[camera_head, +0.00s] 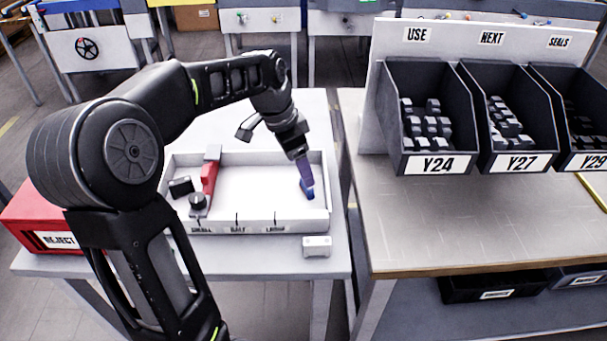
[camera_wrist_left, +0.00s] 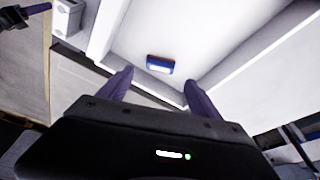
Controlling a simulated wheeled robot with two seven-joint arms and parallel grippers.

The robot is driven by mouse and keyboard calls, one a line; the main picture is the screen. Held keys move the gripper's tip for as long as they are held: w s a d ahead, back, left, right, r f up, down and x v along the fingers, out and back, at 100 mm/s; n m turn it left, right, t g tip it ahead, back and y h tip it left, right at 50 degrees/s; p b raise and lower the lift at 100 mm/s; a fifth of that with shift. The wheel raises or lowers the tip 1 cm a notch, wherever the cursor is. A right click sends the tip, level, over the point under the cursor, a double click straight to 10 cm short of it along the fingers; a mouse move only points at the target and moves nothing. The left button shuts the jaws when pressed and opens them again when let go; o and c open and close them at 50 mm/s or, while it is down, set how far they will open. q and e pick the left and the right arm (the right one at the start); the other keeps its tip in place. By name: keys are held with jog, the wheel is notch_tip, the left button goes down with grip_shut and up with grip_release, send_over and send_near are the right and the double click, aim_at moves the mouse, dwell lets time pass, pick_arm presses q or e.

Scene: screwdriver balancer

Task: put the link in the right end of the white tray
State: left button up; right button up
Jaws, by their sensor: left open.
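A small blue piece with a pale face and an orange edge, which I take to be the link (camera_head: 308,190), lies on the floor of the white tray (camera_head: 255,227), in its right end. It also shows in the left wrist view (camera_wrist_left: 160,65), apart from both fingers. My left gripper (camera_head: 305,175) is open, pointing down over the link, with its purple fingers (camera_wrist_left: 158,82) either side of it in the wrist picture. In the head view the fingers partly cover the link. What looks like my right gripper (camera_wrist_left: 28,13) shows in the wrist view's upper left corner; its jaws are unclear.
A red and grey tool (camera_head: 208,178) and dark blocks (camera_head: 181,187) occupy the tray's left end. A grey block (camera_head: 316,246) stands in front of the tray. A red REJECT box (camera_head: 40,222) is left. Labelled bins (camera_head: 428,162) stand on the right bench.

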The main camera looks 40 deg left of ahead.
pick_arm(q)
jog(key=v, duration=0.6)
jog(key=shift+r, duration=0.1)
dwell(0.6)
